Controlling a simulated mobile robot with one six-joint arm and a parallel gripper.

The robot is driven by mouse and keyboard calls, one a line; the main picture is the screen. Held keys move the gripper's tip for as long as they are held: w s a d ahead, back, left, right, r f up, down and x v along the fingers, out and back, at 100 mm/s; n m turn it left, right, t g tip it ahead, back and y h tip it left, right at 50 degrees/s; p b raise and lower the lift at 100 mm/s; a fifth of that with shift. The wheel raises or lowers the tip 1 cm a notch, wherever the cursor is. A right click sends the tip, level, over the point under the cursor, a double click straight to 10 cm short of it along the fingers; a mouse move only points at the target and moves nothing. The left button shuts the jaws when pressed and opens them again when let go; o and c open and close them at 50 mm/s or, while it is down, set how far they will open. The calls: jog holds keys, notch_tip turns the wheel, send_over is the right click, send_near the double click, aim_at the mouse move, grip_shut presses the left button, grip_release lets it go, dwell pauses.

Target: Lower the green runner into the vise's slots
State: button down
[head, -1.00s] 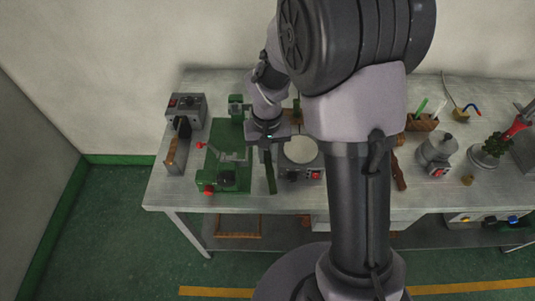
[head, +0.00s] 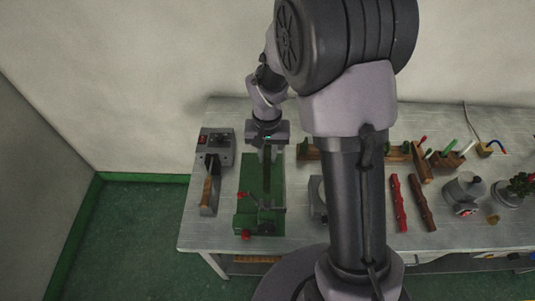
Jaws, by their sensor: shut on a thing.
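The green vise (head: 249,203) stands on the left part of the grey table, with a red knob at its front corner. My gripper (head: 267,150) is over the back part of the vise, pointing down. It is shut on the green runner (head: 267,177), a long dark green bar that runs from the gripper toward the front, over the vise. From this view I cannot tell whether the runner is above the slots or in them. The slots and the fingertips are too small and dark to make out.
A grey box with a wooden-handled part (head: 216,150) stands left of the vise. A grey device (head: 317,200) at the right is partly hidden by my arm. Red (head: 398,203) and brown (head: 421,203) bars lie farther right, near a metal pot (head: 464,191).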

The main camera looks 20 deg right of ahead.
aim_at(268, 167)
jog(key=shift+w+a, duration=0.2)
jog(key=shift+w, duration=0.15)
jog(key=shift+s+d+r, duration=0.2)
jog(key=shift+s+d, duration=0.15)
jog(key=shift+s, duration=0.3)
jog(key=shift+w+a+f+b, duration=0.1)
jog(key=shift+w+f+b, duration=0.1)
jog(key=shift+f+b, duration=0.2)
notch_tip(268, 167, down, 5)
jog(key=b, duration=0.4)
jog(key=shift+f, duration=0.1)
jog(key=shift+f+b, duration=0.15)
jog(key=shift+b, duration=0.35)
jog(key=shift+f+b, duration=0.3)
jog(key=shift+f+b, duration=1)
jog(key=shift+f, duration=0.15)
jog(key=c, duration=1.2)
grip_release()
